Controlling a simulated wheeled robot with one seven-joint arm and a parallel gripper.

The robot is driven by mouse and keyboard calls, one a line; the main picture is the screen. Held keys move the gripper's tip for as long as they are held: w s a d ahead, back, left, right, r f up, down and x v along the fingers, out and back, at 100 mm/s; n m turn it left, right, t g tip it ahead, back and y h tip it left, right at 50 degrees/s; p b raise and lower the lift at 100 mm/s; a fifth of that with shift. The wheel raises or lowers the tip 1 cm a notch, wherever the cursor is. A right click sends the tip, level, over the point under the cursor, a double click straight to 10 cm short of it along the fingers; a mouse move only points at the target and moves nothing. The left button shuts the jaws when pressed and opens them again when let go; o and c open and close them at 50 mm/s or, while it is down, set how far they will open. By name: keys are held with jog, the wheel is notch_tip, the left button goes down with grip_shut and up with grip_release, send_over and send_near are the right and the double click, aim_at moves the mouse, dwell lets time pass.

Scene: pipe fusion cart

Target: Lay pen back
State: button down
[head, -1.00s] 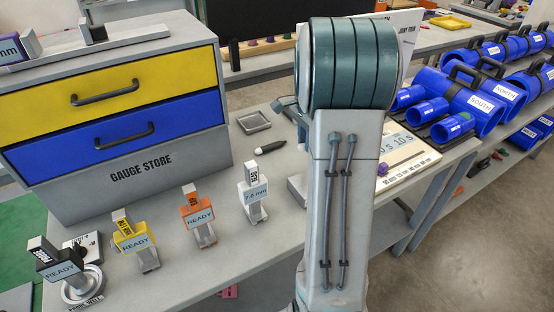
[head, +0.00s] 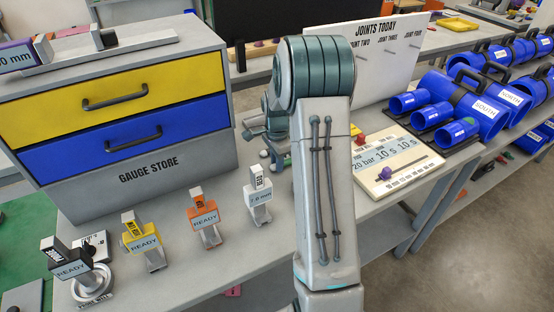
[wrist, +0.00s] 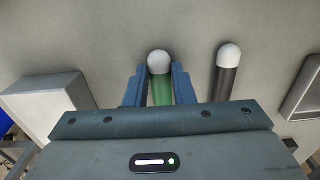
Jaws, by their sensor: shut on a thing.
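In the wrist view my gripper (wrist: 158,80) is shut on a green pen (wrist: 160,93) with a white rounded end; one finger lies along each side. A black pen (wrist: 227,80) with a white end lies on the grey bench to the right of the held pen, apart from it and roughly parallel. I cannot tell whether the green pen touches the bench. In the head view my gripper (head: 268,135) is low over the bench beside the gauge store, partly behind my arm. The white board (head: 400,50) headed "JOINTS TODAY" stands behind.
A grey block (wrist: 45,105) is left of the gripper in the wrist view, and a shallow tray (wrist: 302,88) is at the right edge. In the head view the drawer cabinet (head: 170,165) stands left, a labelled gauge (head: 258,195) in front, and a control panel (head: 395,160) right.

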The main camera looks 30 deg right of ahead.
jog(key=c, duration=1.2)
grip_release()
jog(key=shift+c, duration=0.2)
jog(key=shift+f, duration=0.1)
notch_tip(320, 180, up, 14)
jog(key=b, duration=0.1)
jog(key=shift+s+d, duration=0.2)
jog(key=shift+d, duration=0.25)
jog(key=shift+s+f, duration=0.1)
jog(key=shift+f, duration=0.1)
